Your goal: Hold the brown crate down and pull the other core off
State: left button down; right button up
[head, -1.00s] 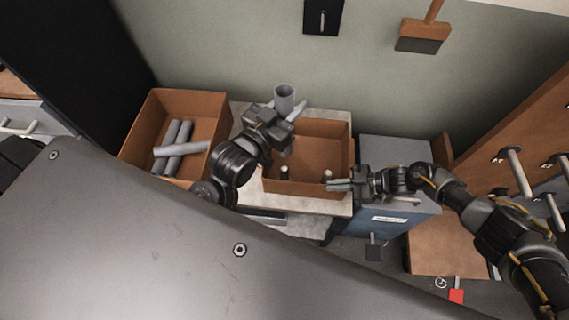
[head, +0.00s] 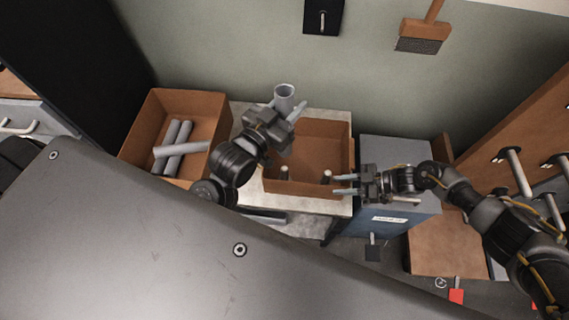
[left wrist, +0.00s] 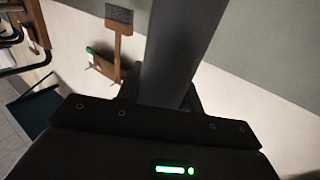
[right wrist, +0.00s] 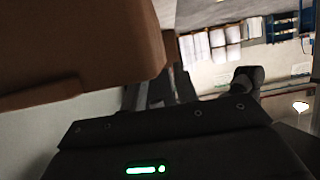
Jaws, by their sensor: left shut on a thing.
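The brown crate (head: 322,142) stands on a pale bench top, with two short light pegs (head: 326,176) showing inside near its front side. The core also fills the middle of the left wrist view (left wrist: 180,50). My right gripper (head: 344,185) is open and empty at the crate's front right corner, its fingers pointing left. A brown crate wall (right wrist: 80,40) is close beside it in the right wrist view; I cannot tell whether they touch.
Another brown box (head: 135,140) at the left holds several grey cores (head: 176,148). A blue-grey cabinet (head: 398,150) stands right of the bench. A brush (head: 424,36) hangs on the green wall behind. A large dark grey surface (head: 150,250) fills the front left.

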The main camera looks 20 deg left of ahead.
jog(key=v, duration=1)
jog(key=shift+a, duration=0.1)
